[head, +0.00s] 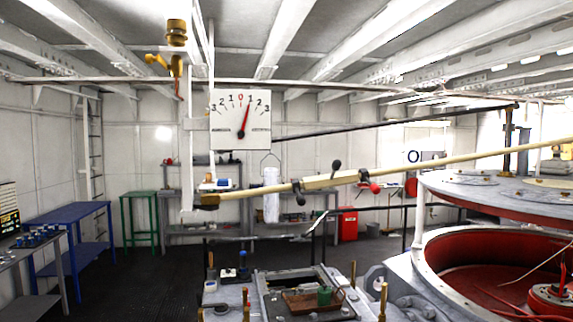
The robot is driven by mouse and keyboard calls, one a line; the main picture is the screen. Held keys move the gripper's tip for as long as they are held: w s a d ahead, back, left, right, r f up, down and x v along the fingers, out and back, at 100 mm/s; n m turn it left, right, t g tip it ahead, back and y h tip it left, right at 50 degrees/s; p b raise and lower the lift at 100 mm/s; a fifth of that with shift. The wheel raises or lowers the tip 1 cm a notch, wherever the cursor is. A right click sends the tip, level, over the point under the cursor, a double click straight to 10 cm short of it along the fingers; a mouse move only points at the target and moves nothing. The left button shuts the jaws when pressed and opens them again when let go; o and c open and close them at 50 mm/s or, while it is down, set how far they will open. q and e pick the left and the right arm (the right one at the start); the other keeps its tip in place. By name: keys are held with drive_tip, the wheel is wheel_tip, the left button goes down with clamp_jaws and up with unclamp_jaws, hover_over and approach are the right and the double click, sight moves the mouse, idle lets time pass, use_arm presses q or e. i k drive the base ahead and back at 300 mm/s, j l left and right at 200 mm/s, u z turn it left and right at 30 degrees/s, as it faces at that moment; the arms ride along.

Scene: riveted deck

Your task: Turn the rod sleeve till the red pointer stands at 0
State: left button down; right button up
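A white dial plate (225,137) hangs left of centre with a scale running 3 2 1 0 1 2 3, its 0 in red. The red pointer (245,119) leans right of the 0 and points at about the right-hand 1. A long cream rod (450,160) slants across the view below the dial, its brass-coloured end at the left. A thicker cream section on it, seemingly the rod sleeve (322,182), has dark knobbed handles (336,164) near it. Neither of my grippers is in view.
Below the rod stands a grey machine top (250,285) with upright brass pins. A large red-lined round drum (450,260) fills the lower right. A blue table (75,215) and a green stand (140,195) are at the left. Dark floor between them is clear.

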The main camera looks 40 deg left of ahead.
sight(333, 180)
drive_tip(key=i+l+u, duration=0.2)
drive_tip(key=u, duration=0.2)
drive_tip(key=i+l+u, duration=0.15)
drive_tip(key=u, duration=0.3)
drive_tip(key=i+l+u, duration=0.1)
drive_tip(key=l+u, duration=0.3)
